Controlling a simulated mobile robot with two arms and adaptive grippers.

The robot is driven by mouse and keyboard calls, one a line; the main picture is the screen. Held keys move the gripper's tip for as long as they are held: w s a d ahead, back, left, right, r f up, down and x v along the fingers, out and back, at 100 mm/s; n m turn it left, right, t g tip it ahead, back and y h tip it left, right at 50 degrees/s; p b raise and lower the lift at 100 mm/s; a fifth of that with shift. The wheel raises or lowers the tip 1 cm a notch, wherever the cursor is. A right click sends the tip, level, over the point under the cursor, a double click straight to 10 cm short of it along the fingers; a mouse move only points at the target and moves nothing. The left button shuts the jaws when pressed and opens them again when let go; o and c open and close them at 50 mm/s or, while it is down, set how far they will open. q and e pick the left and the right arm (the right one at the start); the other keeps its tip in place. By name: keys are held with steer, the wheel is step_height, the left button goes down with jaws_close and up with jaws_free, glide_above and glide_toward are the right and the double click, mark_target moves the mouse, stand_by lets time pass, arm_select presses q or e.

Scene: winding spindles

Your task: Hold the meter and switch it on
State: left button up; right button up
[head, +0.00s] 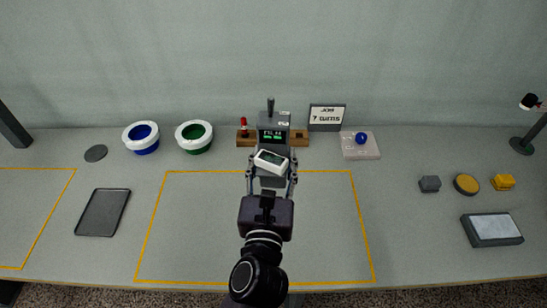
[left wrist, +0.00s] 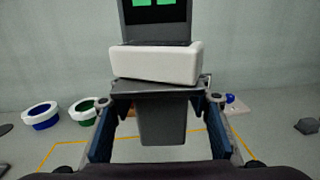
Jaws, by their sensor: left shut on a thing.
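Finger contact is hard to make out there. My right gripper is not in view.
White-rimmed blue (head: 141,137) and green (head: 194,136) bowls are left; a dark tray (head: 103,212) lies front left. A sign (head: 327,117) and a pad with a blue ball (head: 361,138) are right.

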arm_select(q)
steer(key=shift+f+b, duration=7.65)
steer(key=shift+f, duration=1.65)
steer(key=shift+f, duration=0.3)
steer(key=shift+f+b, duration=0.3)
steer(key=shift+b, duration=0.2)
steer(key=o, duration=1.1)
steer(key=shift+f, duration=0.1)
steer(key=shift+o, duration=1.7)
steer(key=shift+s, duration=0.1)
